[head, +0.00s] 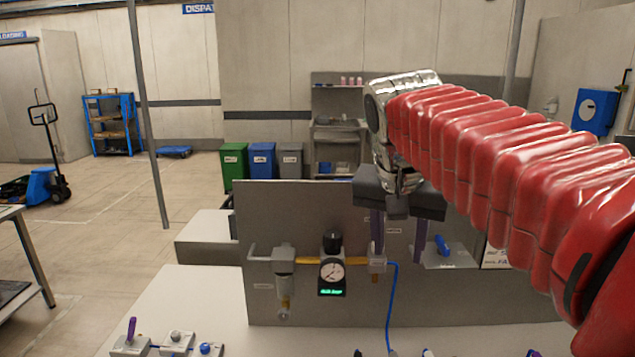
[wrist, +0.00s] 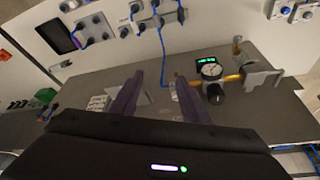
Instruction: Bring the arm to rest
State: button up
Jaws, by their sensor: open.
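My gripper (head: 405,232) hangs at the end of my red arm in the head view, in front of the grey upright panel. Its two purple fingers point down. In the wrist view my gripper (wrist: 157,98) shows its fingers spread apart with nothing between them. In the head view one finger overlaps the right end of the yellow pipe; I cannot tell whether they touch.
The grey panel (head: 290,220) carries a pressure gauge (head: 332,271) and a blue hose (head: 390,310). A pale bench (head: 190,300) with small valve blocks (head: 177,342) lies in front. Bins (head: 262,160) stand behind. The floor at left has free room.

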jog(key=s+d+f+n+t+y, duration=0.1)
jog(key=s+f+n, duration=0.3)
jog(key=s+f, duration=1.4)
jog(key=shift+d+f+n+t+y, duration=0.3)
jog(key=shift+d+n+y, duration=0.1)
jog(key=shift+d, duration=0.25)
jog(key=shift+d, duration=0.1)
